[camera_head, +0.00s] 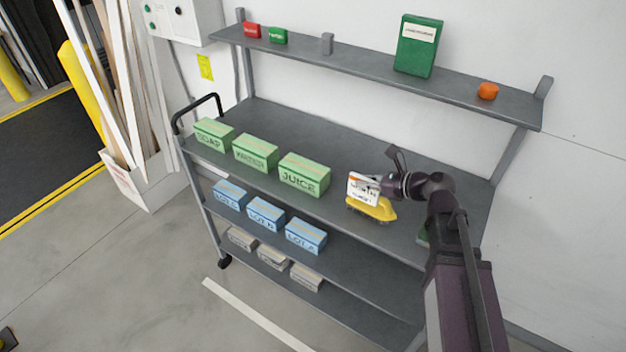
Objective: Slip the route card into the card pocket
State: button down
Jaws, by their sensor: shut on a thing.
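The route card (361,190) is a small white card with dark print, above the middle deck of the cart toward its right side. My gripper (376,184) is shut on the card at its right edge and holds it roughly upright. A yellow object (378,209) stands on the deck just below the card. The card's lower edge is close to it or overlaps it in this view; I cannot tell whether they touch. I cannot make out for sure which thing is the card pocket.
Green boxes (304,173) stand in a row left of my gripper, with blue boxes (306,235) and grey boxes (306,277) on lower decks. The top shelf (345,60) holds a green case (418,45) and an orange object (487,91). A green item (423,237) is partly hidden by my arm.

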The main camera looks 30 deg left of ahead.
jog(key=w+a+f+b, duration=0.2)
jog(key=w+a, duration=0.7)
jog(key=w, duration=0.5)
jog(key=shift+a+f, duration=0.25)
jog(key=shift+a, duration=0.15)
notch_tip(320, 180, down, 6)
jog(key=b, duration=0.6)
jog(key=shift+f+b, duration=0.15)
jog(key=shift+b, duration=0.15)
jog(key=shift+f+b, duration=1.85)
jog(key=shift+b, duration=0.05)
jog(key=shift+f, duration=0.2)
jog(key=c, duration=0.7)
grip_release()
jog(key=shift+o, duration=0.2)
jog(key=shift+r, duration=0.1)
